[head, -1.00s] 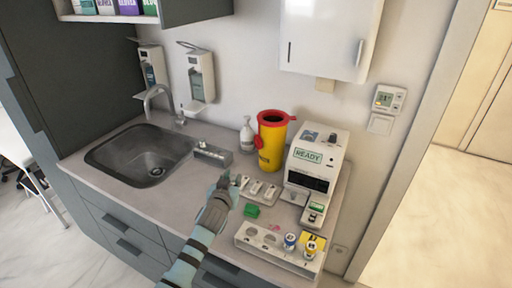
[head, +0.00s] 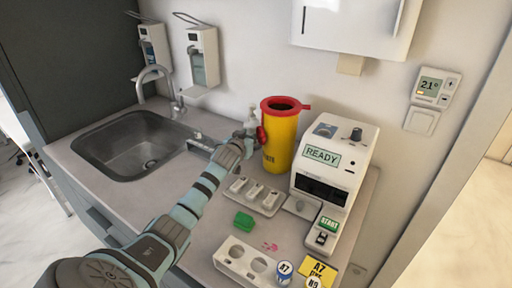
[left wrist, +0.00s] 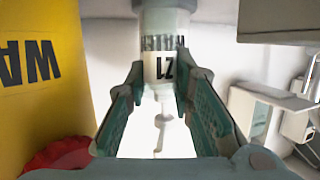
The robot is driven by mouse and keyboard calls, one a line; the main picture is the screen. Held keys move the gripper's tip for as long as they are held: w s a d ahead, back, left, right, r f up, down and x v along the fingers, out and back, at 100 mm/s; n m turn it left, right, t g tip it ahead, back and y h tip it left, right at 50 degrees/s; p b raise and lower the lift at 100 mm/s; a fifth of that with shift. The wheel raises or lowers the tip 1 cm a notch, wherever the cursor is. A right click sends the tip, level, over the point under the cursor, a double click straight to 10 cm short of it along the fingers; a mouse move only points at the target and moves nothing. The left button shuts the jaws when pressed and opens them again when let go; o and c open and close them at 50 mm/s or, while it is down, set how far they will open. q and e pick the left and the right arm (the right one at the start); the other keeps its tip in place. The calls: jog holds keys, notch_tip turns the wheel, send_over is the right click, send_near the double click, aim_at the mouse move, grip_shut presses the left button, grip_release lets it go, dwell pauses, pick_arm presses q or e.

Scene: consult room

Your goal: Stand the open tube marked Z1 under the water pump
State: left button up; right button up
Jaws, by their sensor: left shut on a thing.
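My left gripper (head: 246,143) reaches over the counter to the white water pump bottle (head: 251,122), just left of the yellow bin, and hides most of it. In the left wrist view, which is upside down, the gripper (left wrist: 160,82) is shut on the white tube marked Z1 (left wrist: 165,70). The pump bottle (left wrist: 165,14) with its lettered label is right behind the tube, and its pale nozzle (left wrist: 160,135) shows between the fingers. I cannot tell whether the tube touches the counter or is directly below the spout. My right gripper is not in view.
The yellow waste bin (head: 281,138) with a red rim stands close beside the gripper. A READY machine (head: 335,150) is farther right. A white tray (head: 272,207), a green block (head: 243,220) and a holed rack (head: 232,262) lie in front. The sink (head: 105,145) is left.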

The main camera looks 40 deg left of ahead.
pick_arm(q)
jog(key=shift+s+d+f, duration=0.15)
jog(key=shift+s+f, duration=0.15)
jog(key=shift+f, duration=0.05)
jog(key=shift+s+d+r, duration=0.1)
jog(key=shift+r, duration=0.15)
jog(key=shift+w+f, duration=0.3)
jog(key=shift+w, duration=0.1)
jog(key=o, duration=0.8)
jog(key=shift+w+f, duration=0.1)
jog(key=shift+s, duration=0.2)
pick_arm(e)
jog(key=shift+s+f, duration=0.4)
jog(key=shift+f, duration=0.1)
pick_arm(q)
jog(key=shift+r, duration=0.2)
jog(key=shift+r, duration=0.1)
jog(key=p+v, duration=0.2)
jog(key=v, duration=1)
jog(key=shift+p, duration=0.3)
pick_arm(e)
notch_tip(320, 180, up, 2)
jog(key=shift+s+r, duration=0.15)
